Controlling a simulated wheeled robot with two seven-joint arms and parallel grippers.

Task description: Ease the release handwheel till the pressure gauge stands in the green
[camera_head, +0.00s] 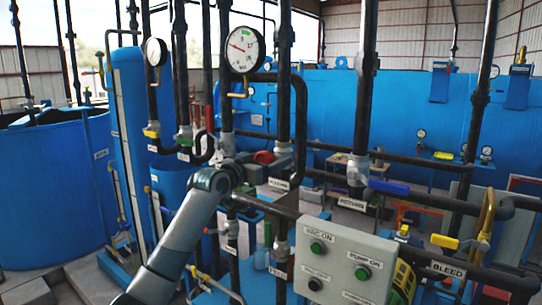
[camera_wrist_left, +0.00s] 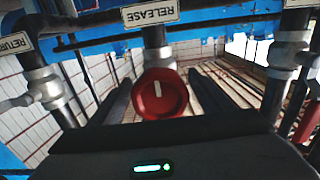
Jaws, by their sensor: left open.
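The red release handwheel (camera_wrist_left: 160,93) sits below the RELEASE label (camera_wrist_left: 150,12) in the left wrist view, with a pale mark on its face pointing up. It also shows in the head view as a small red part (camera_head: 263,157), partly hidden by my arm. My left gripper (camera_wrist_left: 160,79) is open, with one dark finger on each side of the handwheel; I cannot tell whether they touch it. It also shows in the head view (camera_head: 252,165). The round white pressure gauge (camera_head: 243,49) has a small green mark near its top. Its red needle points left and slightly up, away from the green.
Dark vertical pipes (camera_head: 363,90) stand around the wheel. A second gauge (camera_head: 155,52) is on the left. A grey control box (camera_head: 345,260) with green buttons is at the lower right, beside a BLEED pipe (camera_head: 470,272). A RETURN pipe (camera_wrist_left: 45,88) flanks the wheel.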

